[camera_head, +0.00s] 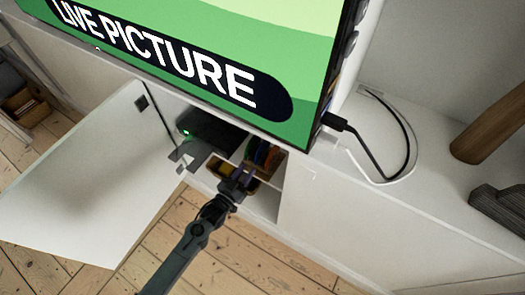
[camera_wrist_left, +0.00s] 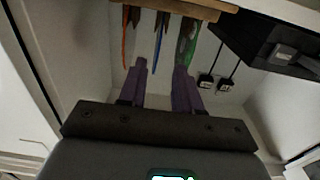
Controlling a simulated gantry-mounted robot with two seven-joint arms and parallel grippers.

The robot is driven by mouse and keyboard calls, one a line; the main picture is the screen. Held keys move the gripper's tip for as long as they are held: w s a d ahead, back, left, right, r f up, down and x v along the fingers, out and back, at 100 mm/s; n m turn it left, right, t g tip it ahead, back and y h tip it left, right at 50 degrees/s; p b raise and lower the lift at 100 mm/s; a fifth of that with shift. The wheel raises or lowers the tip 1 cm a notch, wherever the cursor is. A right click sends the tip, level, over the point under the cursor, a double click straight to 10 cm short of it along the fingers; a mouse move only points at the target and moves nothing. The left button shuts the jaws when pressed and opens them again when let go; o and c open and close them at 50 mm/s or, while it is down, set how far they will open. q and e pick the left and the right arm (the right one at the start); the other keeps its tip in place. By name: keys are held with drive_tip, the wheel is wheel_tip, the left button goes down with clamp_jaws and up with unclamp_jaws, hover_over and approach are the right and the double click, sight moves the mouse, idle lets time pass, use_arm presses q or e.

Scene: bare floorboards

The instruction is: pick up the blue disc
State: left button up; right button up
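My left gripper (camera_head: 238,176) is at the front of an open cabinet compartment below the screen. In the left wrist view its two purple fingers (camera_wrist_left: 160,70) are apart with nothing between them. Several thin discs stand on edge in a wooden rack (camera_wrist_left: 205,9) beyond the fingertips: an orange one (camera_wrist_left: 126,38), a green one (camera_wrist_left: 187,42) and bluish, dark ones between them. A thin blue edge (camera_wrist_left: 157,38) shows roughly in line with the gap between the fingers, apart from them. In the head view the discs (camera_head: 264,153) are small and partly hidden. My right gripper is not in view.
The white cabinet door (camera_head: 85,180) stands open at the left. A black box with a green light (camera_head: 212,135) sits left of the discs. A large screen (camera_head: 220,60) overhangs the opening. Cables (camera_head: 372,150) lie on the cabinet top. Plugs (camera_wrist_left: 214,84) show in the wrist view.

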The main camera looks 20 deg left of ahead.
sight(257, 165)
use_arm(q)
drive_tip(key=b+x, duration=0.3)
drive_tip(key=x, duration=0.5)
drive_tip(key=shift+s+d+r+b, duration=0.1)
drive_tip(key=shift+d+b, duration=0.05)
drive_tip(key=shift+b, duration=0.25)
drive_tip(key=shift+s, duration=0.1)
drive_tip(key=shift+c, duration=0.2)
clamp_jaws()
